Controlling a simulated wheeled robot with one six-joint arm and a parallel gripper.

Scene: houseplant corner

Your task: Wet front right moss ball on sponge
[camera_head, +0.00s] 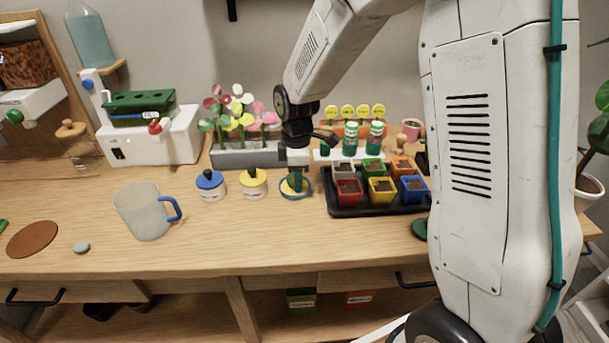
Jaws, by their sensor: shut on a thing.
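My gripper (296,178) points straight down over a small round dish with a blue rim (283,194) in the middle of the bench. A yellow sponge (286,188) shows inside the dish. My gripper is shut on a small dark green thing, apparently the moss ball; it is mostly hidden by the fingers. The fingertips are low at the dish. I cannot tell whether the ball touches the sponge. No other moss ball can be made out clearly.
A black tray (376,211) with several coloured pots stands just right of the dish. Yellow-lidded (254,185) and blue-lidded (211,187) jars stand to its left. A grey planter (243,155) is behind. A frosted mug (145,212) stands further left. The bench front before the dish is clear.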

